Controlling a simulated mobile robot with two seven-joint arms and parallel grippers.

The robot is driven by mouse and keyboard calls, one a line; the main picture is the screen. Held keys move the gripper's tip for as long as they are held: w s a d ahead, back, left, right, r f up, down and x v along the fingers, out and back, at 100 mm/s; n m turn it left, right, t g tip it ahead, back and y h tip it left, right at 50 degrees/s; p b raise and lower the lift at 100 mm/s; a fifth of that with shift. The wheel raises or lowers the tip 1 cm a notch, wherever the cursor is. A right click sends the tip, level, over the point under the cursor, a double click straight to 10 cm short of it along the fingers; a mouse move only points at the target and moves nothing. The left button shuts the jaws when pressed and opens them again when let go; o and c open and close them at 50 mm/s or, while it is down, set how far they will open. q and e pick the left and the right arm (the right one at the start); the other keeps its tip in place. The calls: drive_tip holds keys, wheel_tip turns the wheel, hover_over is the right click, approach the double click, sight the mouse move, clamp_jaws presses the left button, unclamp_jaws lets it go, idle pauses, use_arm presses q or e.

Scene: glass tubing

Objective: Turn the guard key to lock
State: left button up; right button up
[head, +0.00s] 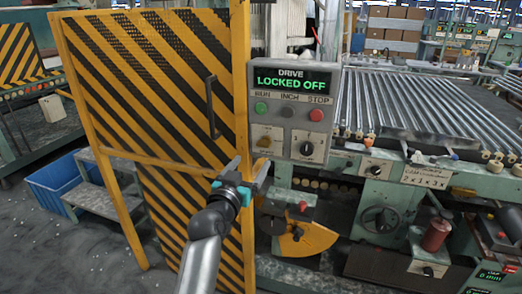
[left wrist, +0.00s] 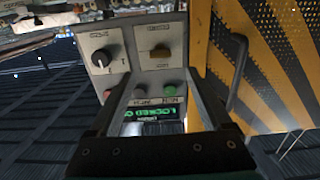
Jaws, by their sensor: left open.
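The grey control box (head: 285,126) has a brass-coloured key (head: 264,141) on a pale plate at its lower left. A black rotary knob (head: 307,149) is beside it on the right. The key (left wrist: 160,52) shows upside down in the left wrist view, ahead of the fingers; its exact angle is hard to tell. The display (head: 292,79) reads "DRIVE LOCKED OFF". My left gripper (head: 248,168) is open and empty, just below and left of the key, apart from it. My right gripper is not in view.
The yellow-and-black striped guard door (head: 165,100) with a dark handle (head: 212,107) stands left of the box. Green, grey and red buttons (head: 316,115) sit above the key. A roller table (head: 410,105) lies right. A blue bin (head: 54,184) is at the far left.

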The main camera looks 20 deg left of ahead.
sight(262, 146)
use_arm(q)
drive_tip(key=w+b, duration=0.1)
drive_tip(key=w, duration=0.6)
drive_tip(key=shift+w+d, duration=0.1)
drive_tip(key=shift+w, duration=0.05)
drive_tip(key=shift+w+b, duration=0.45)
drive_tip(key=shift+w, duration=0.5)
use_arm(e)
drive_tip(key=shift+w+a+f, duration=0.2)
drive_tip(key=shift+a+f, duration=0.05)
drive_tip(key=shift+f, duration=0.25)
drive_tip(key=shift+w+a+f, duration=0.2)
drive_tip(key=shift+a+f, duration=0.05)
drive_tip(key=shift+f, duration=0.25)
use_arm(q)
drive_tip(key=c, duration=0.5)
clamp_jaws()
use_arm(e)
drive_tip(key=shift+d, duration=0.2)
